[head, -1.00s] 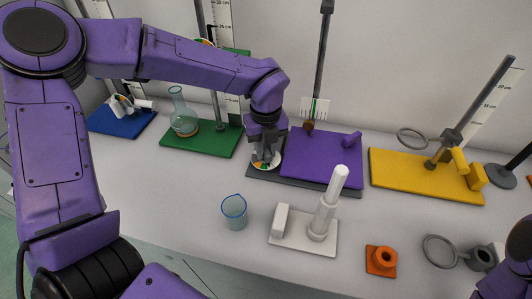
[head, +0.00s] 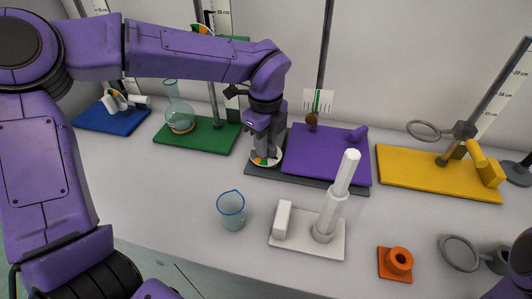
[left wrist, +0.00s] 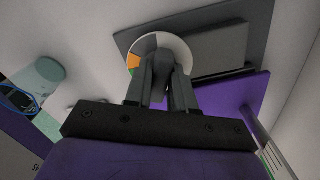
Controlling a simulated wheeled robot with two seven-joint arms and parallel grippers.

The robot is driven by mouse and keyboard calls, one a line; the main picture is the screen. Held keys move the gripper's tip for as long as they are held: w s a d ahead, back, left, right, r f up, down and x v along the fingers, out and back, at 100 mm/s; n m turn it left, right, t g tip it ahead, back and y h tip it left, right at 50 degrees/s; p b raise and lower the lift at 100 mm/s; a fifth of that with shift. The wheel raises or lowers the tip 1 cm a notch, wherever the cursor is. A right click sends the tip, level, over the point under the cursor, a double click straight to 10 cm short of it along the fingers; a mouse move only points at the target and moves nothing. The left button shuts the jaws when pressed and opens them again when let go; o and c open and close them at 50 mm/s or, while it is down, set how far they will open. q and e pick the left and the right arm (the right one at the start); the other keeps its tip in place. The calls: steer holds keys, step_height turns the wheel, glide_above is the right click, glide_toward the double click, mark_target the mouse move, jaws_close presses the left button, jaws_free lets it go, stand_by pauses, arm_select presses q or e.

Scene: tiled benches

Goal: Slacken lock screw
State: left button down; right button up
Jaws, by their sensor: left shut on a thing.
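My left gripper (head: 265,150) points down at a round dial (head: 275,161) with white, orange and green sectors. The dial lies on the dark grey base plate (head: 258,173), beside the purple board (head: 330,162). In the left wrist view the gripper (left wrist: 163,70) is shut at the middle of the dial (left wrist: 181,43), on what seems to be the lock screw's knob. The fingers hide most of the knob, so its shape cannot be told. My right gripper is out of view.
A glass beaker (head: 231,212) and a white stand (head: 306,246) stand in front. A green board (head: 190,144) with a flask is to the left, a yellow board (head: 420,177) with a ring stand to the right. An orange block (head: 393,277) lies near the front.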

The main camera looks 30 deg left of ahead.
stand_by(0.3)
arm_select(q)
steer(key=shift+f+n+b, duration=0.2)
steer(key=shift+n+b, duration=0.4)
steer(key=c, duration=0.9)
jaws_free()
steer(key=shift+r, duration=0.2)
steer(key=shift+o, duration=0.2)
step_height(320, 180, up, 11)
steer(key=shift+f, duration=0.2)
